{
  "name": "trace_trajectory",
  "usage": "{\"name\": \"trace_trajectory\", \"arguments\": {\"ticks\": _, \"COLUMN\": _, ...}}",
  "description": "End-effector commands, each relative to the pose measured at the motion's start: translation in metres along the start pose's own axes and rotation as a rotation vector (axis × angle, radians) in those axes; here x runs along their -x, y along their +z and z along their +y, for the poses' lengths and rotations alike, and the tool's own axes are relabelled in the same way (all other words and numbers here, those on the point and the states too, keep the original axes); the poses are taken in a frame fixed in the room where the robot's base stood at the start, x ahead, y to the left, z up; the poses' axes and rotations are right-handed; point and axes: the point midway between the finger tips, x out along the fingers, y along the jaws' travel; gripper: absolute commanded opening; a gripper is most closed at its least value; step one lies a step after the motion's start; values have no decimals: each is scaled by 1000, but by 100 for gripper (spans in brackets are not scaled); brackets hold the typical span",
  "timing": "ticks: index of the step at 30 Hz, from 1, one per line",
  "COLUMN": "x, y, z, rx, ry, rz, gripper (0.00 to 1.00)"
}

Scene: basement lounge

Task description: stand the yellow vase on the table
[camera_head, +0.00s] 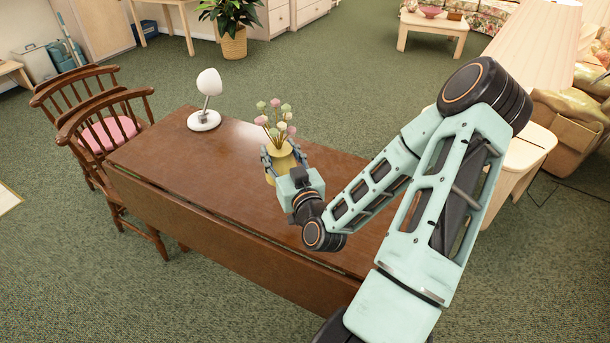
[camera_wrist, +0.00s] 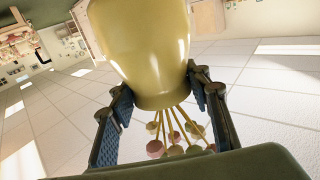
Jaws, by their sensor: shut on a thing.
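The yellow vase (camera_head: 281,161) holds pink, white and green flowers and looks upright in the head view, over the middle of the brown table (camera_head: 190,160). My gripper (camera_head: 282,154) is shut on the vase, with one finger on each side of its body. My gripper partly hides the vase's lower part, so I cannot tell whether its base touches the tabletop. In the wrist view the vase (camera_wrist: 140,45) fills the upper middle between the two blue-padded fingers. Its flowers appear below it there, as the picture is turned over.
A white lamp (camera_head: 206,98) stands on the table at the far left. Wooden chairs (camera_head: 105,125) with a pink seat stand at the table's left end. The tabletop between lamp and vase is clear. A wooden side table with a large lampshade (camera_head: 535,45) stands at the right.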

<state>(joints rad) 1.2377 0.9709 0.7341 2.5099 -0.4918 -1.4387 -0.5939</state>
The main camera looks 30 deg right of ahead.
Motion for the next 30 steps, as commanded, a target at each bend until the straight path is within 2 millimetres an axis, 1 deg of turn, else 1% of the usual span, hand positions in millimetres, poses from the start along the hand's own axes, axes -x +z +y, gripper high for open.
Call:
{"name": "trace_trajectory", "arguments": {"ticks": 1, "x": -2, "y": 6, "z": 3, "rx": 3, "ry": 2, "rz": 7, "gripper": 6}}
{"name": "trace_trajectory", "arguments": {"ticks": 10, "x": -8, "y": 7, "z": 10, "rx": 1, "ry": 3, "rz": 11, "gripper": 6}}
{"name": "trace_trajectory", "arguments": {"ticks": 23, "x": -8, "y": 16, "z": 11, "rx": 9, "ry": -2, "rz": -5, "gripper": 6}}
{"name": "trace_trajectory", "arguments": {"ticks": 26, "x": -20, "y": 21, "z": 26, "rx": 1, "ry": 1, "rz": -6, "gripper": 6}}
{"name": "trace_trajectory", "arguments": {"ticks": 30, "x": -37, "y": 32, "z": 47, "rx": 1, "ry": 2, "rz": -6, "gripper": 6}}
